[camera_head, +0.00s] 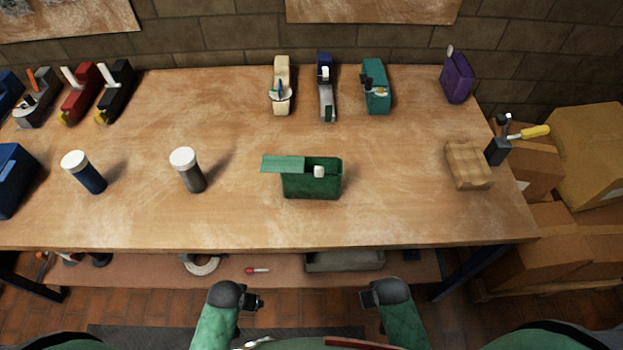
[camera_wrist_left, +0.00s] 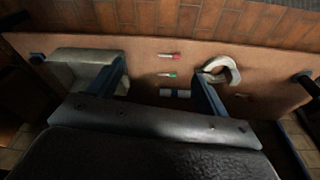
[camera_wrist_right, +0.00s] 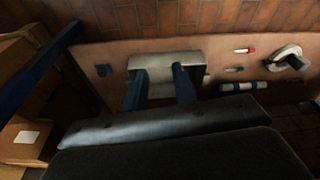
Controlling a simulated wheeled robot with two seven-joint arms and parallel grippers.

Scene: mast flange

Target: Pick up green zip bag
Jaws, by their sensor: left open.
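A green box-shaped bag (camera_head: 313,182) stands near the middle of the table's front half in the head view. Its top is open, with a lighter green flap (camera_head: 284,164) out to the left and a small white item (camera_head: 319,171) at its opening. My left gripper (camera_head: 256,302) is below the table's front edge, left of the bag; in the left wrist view its fingers (camera_wrist_left: 160,82) are apart with nothing between them. My right gripper (camera_head: 367,299) is also below the edge, right of the bag; its fingers (camera_wrist_right: 159,82) are apart and empty. The bag shows in neither wrist view.
Two white-capped containers (camera_head: 187,170) (camera_head: 84,172) stand left of the bag. A tan block (camera_head: 468,165) lies at right. Several tool-like items and a teal pouch (camera_head: 377,87) line the back. The tabletop (camera_head: 390,215) around the bag is clear. A lower shelf (camera_head: 220,270) holds a grey tray (camera_head: 345,261).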

